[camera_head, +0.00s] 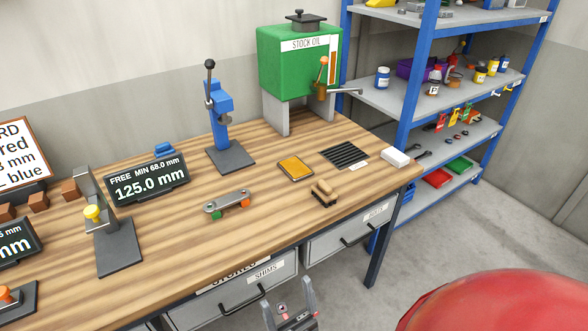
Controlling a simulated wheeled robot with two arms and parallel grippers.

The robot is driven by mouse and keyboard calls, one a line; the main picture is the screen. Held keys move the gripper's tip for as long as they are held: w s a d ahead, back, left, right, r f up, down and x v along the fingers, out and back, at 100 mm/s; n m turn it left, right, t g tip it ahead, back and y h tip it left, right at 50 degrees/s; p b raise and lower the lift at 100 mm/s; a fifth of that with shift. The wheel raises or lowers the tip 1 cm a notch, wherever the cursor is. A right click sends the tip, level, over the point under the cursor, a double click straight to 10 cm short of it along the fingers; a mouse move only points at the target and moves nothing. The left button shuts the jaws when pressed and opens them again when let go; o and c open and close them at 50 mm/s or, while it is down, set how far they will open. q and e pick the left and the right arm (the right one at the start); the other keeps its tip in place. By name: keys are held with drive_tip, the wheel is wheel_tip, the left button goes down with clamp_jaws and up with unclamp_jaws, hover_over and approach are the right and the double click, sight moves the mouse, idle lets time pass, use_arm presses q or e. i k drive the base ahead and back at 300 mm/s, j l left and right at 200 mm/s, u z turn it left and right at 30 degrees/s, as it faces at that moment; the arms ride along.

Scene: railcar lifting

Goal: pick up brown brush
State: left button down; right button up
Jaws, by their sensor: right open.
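The brown brush (324,194) lies on the wooden workbench near its front edge, right of the middle. It is a small tan-brown piece with a dark part beside it. My right gripper (289,293) is at the bottom of the view, in front of the bench's drawers. Its two grey fingers are apart, with nothing between them. It is clear of the brush, which sits higher and to the right in the picture. My left gripper is not in view.
Near the brush on the workbench (255,225) are a yellow-topped tray (295,168), a black slatted plate (344,155), a white block (395,157) and a grey link piece (228,202). A green oil tank (290,65) stands behind. Blue shelving (408,95) is at right.

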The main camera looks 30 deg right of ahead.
sight(325, 193)
drive_tip(key=i+l+z, duration=0.15)
drive_tip(key=z, duration=0.25)
drive_tip(key=i+l+z, duration=0.1)
drive_tip(key=z, duration=0.25)
drive_tip(key=i+z, duration=0.25)
drive_tip(key=z, duration=0.15)
